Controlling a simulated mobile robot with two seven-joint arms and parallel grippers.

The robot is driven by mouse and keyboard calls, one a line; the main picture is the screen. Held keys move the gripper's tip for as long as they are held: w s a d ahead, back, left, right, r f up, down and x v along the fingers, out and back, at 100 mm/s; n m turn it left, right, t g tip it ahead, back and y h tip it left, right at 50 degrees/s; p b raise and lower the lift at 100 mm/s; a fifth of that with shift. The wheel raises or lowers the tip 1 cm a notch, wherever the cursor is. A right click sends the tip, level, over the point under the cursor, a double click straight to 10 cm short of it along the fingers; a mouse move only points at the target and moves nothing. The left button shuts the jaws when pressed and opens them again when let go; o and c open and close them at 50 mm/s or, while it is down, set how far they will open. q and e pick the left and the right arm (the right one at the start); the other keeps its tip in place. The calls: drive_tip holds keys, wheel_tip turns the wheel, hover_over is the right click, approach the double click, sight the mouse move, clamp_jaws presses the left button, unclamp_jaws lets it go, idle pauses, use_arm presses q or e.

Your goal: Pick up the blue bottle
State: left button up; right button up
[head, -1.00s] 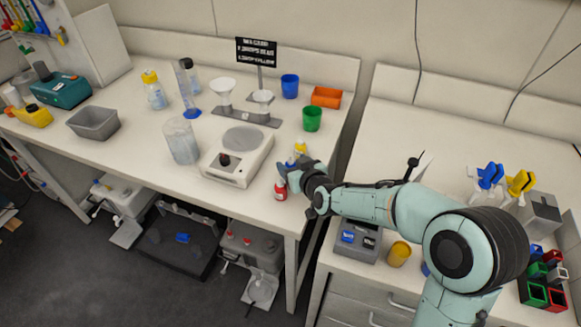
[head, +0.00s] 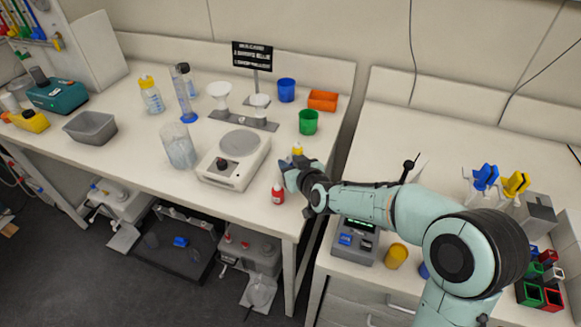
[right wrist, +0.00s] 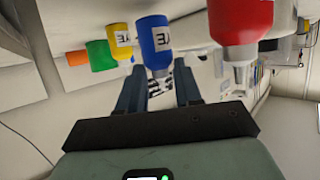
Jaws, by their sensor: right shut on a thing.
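The blue bottle (right wrist: 153,45) shows in the right wrist view between the two fingers of my right gripper (right wrist: 158,78), which is shut on it. In the head view my right gripper (head: 290,175) is over the front right part of the left bench, and it hides the blue bottle there. A red bottle (head: 277,194) stands close beside the gripper; it also shows in the right wrist view (right wrist: 240,22). A yellow bottle (head: 297,150) is just behind the gripper. My left gripper is not in view.
A white hotplate stirrer (head: 234,165) and a clear beaker (head: 179,146) stand left of the gripper. A green cup (head: 308,122), a blue cup (head: 286,90) and an orange tray (head: 323,101) are behind. A gap separates the left bench from the right bench (head: 437,140).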

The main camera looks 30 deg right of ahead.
use_arm(q)
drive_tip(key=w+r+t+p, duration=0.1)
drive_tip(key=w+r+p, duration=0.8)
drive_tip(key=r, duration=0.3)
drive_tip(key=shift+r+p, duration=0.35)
drive_tip(key=shift+p, duration=0.2)
use_arm(e)
wheel_tip(320, 180, up, 18)
drive_tip(key=shift+r, duration=0.25)
